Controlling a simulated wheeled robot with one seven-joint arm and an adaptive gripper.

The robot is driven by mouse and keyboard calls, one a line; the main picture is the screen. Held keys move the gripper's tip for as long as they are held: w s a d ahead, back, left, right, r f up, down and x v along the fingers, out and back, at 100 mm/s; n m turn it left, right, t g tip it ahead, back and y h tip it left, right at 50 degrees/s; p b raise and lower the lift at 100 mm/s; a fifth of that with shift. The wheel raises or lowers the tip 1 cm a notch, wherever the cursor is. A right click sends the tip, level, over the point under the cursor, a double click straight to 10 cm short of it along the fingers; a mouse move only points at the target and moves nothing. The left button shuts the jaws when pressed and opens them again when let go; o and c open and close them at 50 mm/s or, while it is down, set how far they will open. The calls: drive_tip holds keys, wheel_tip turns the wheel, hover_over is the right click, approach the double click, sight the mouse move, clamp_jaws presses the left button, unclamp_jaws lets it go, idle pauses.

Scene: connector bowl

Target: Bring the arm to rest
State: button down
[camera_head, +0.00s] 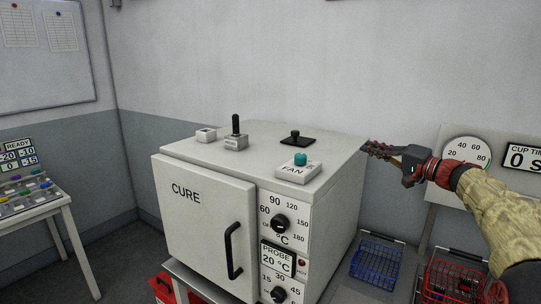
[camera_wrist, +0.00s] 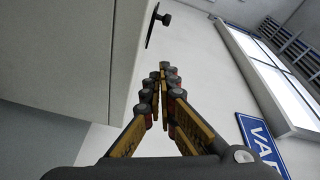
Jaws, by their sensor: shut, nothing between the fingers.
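My gripper (camera_head: 366,149) is at the right in the head view, its fingers pointing left toward the top right edge of the white CURE oven (camera_head: 211,215). In the wrist view my gripper (camera_wrist: 163,72) is shut, its fingers together with nothing between them. My arm reaches in from the lower right of the head view. I cannot tell whether the fingertips touch the oven.
The oven door looks closed. On its top stand a FAN button box (camera_head: 298,170), a joystick box (camera_head: 236,140), a small white box (camera_head: 206,134) and a black knob plate (camera_head: 297,138). A blue basket (camera_head: 377,261) and a red basket (camera_head: 452,281) are at lower right.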

drive_tip(key=s+a+f+m+g+h, duration=0.1)
drive_tip(key=s+f+g+h, duration=0.15)
drive_tip(key=f, duration=0.95)
drive_tip(key=s+a+f+g+h, duration=0.1)
drive_tip(key=s+a+f+g, duration=0.1)
drive_tip(key=s+f, duration=0.4)
drive_tip(key=s+a+f+g+h, duration=0.2)
drive_tip(key=s+a+f+g, duration=0.1)
drive_tip(key=s, duration=0.4)
drive_tip(key=s+a+f+n+g+h, duration=0.1)
drive_tip(key=s+f+n+g+h, duration=0.2)
drive_tip(key=s, duration=1.1)
drive_tip(key=s+a+f+n+h, duration=0.1)
drive_tip(key=s+f+n+h, duration=0.2)
drive_tip(key=s, duration=1.2)
drive_tip(key=shift+n+t, duration=0.7)
drive_tip(key=shift+t, duration=0.15)
drive_tip(key=s+a, duration=0.1)
drive_tip(key=s+a+r, duration=0.1)
drive_tip(key=s, duration=0.1)
drive_tip(key=s+a+p, duration=0.1)
drive_tip(key=shift+s+a+r, duration=0.15)
drive_tip(key=shift+a+r, duration=0.15)
drive_tip(key=shift+r, duration=0.05)
drive_tip(key=c, duration=2.6)
unclamp_jaws()
